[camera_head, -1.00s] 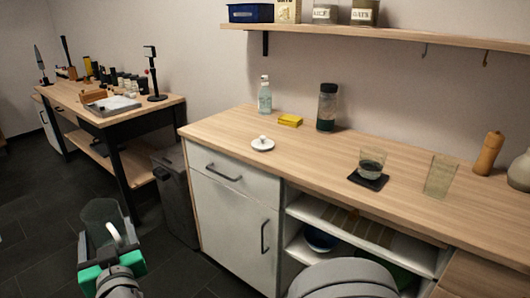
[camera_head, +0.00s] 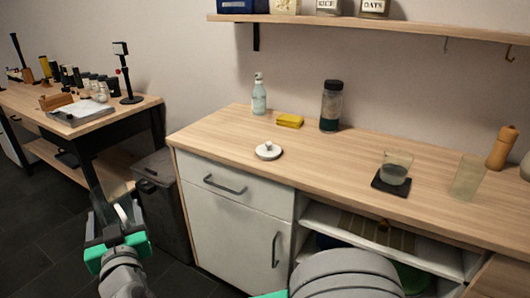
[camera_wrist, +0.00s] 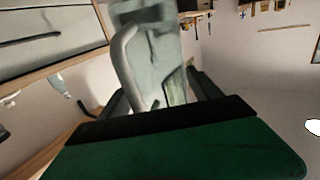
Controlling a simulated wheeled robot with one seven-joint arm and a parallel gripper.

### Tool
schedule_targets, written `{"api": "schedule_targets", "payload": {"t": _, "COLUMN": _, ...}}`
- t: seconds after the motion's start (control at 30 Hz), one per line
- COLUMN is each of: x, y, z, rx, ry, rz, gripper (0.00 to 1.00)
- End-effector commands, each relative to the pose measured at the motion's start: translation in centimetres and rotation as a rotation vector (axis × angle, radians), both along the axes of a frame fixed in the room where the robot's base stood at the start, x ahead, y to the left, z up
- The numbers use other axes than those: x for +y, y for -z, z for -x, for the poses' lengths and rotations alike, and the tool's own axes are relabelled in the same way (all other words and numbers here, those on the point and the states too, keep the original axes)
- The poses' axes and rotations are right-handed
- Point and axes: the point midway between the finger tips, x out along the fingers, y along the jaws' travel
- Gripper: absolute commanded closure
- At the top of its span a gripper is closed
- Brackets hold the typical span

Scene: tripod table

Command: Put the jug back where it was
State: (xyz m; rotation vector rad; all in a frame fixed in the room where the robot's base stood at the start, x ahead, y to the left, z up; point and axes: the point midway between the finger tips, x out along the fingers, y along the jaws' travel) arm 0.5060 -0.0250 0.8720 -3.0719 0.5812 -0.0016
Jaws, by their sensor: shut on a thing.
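The jug (camera_head: 105,204) is see-through glass with a pale curved handle. My gripper (camera_head: 117,232) is shut on it, at the lower left of the head view, and holds it in the air left of the counter, in front of the grey bin. In the wrist view the jug (camera_wrist: 163,45) and its handle stand between the dark fingers of my gripper (camera_wrist: 158,100). I cannot tell exactly which part the fingers grip. A black coaster (camera_head: 380,187) on the counter carries a glass vessel (camera_head: 395,168) with some liquid in it.
The wooden counter (camera_head: 330,160) holds a white knobbed lid (camera_head: 268,151), yellow sponge (camera_head: 289,120), soap bottle (camera_head: 259,97), dark flask (camera_head: 331,106), tall empty glass (camera_head: 467,178) and pepper mill (camera_head: 501,147). A grey bin (camera_head: 165,200) and a cluttered side table (camera_head: 95,122) are left. The counter's middle is clear.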

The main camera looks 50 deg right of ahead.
Motion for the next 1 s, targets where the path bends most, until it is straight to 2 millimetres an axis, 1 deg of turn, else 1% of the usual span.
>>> {"api": "schedule_targets", "payload": {"t": 0.03, "x": -1.1, "y": -0.9, "z": -0.1, "rx": -0.005, "ry": 0.032, "rz": -0.001, "gripper": 0.91}}
{"api": "schedule_targets", "payload": {"t": 0.17, "x": -4.5, "y": -2.9, "z": -0.2, "rx": -0.006, "ry": 0.137, "rz": -0.001, "gripper": 0.91}}
{"api": "schedule_targets", "payload": {"t": 0.27, "x": -7.8, "y": -4.7, "z": 0.0, "rx": -0.004, "ry": 0.235, "rz": -0.001, "gripper": 0.91}}
{"api": "schedule_targets", "payload": {"t": 0.37, "x": -11.8, "y": -6.8, "z": 0.7, "rx": -0.003, "ry": 0.353, "rz": -0.001, "gripper": 0.91}}
{"api": "schedule_targets", "payload": {"t": 0.4, "x": -13.6, "y": -7.6, "z": 1.1, "rx": -0.004, "ry": 0.403, "rz": 0.000, "gripper": 0.91}}
{"api": "schedule_targets", "payload": {"t": 0.47, "x": -16.4, "y": -9.0, "z": 2.0, "rx": -0.002, "ry": 0.487, "rz": 0.001, "gripper": 0.91}}
{"api": "schedule_targets", "payload": {"t": 0.5, "x": -18.2, "y": -10.0, "z": 2.8, "rx": -0.003, "ry": 0.545, "rz": 0.000, "gripper": 0.91}}
{"api": "schedule_targets", "payload": {"t": 0.57, "x": -21.2, "y": -11.5, "z": 4.2, "rx": -0.003, "ry": 0.636, "rz": 0.001, "gripper": 0.91}}
{"api": "schedule_targets", "payload": {"t": 0.6, "x": -23.0, "y": -12.4, "z": 5.2, "rx": -0.001, "ry": 0.695, "rz": 0.001, "gripper": 0.91}}
{"api": "schedule_targets", "payload": {"t": 0.67, "x": -25.7, "y": -13.7, "z": 6.9, "rx": -0.001, "ry": 0.784, "rz": 0.002, "gripper": 0.91}}
{"api": "schedule_targets", "payload": {"t": 0.7, "x": -27.4, "y": -14.6, "z": 8.2, "rx": -0.001, "ry": 0.841, "rz": 0.001, "gripper": 0.91}}
{"api": "schedule_targets", "payload": {"t": 0.77, "x": -29.6, "y": -15.7, "z": 10.0, "rx": 0.000, "ry": 0.919, "rz": 0.002, "gripper": 0.91}}
{"api": "schedule_targets", "payload": {"t": 0.8, "x": -30.9, "y": -16.5, "z": 11.3, "rx": 0.000, "ry": 0.969, "rz": 0.001, "gripper": 0.91}}
{"api": "schedule_targets", "payload": {"t": 0.87, "x": -32.6, "y": -17.4, "z": 13.1, "rx": 0.002, "ry": 1.036, "rz": 0.002, "gripper": 0.91}}
{"api": "schedule_targets", "payload": {"t": 0.9, "x": -33.6, "y": -18.0, "z": 14.3, "rx": 0.001, "ry": 1.079, "rz": 0.003, "gripper": 0.91}}
{"api": "schedule_targets", "payload": {"t": 1.0, "x": -35.6, "y": -19.2, "z": 17.0, "rx": 0.003, "ry": 1.170, "rz": 0.002, "gripper": 0.91}}
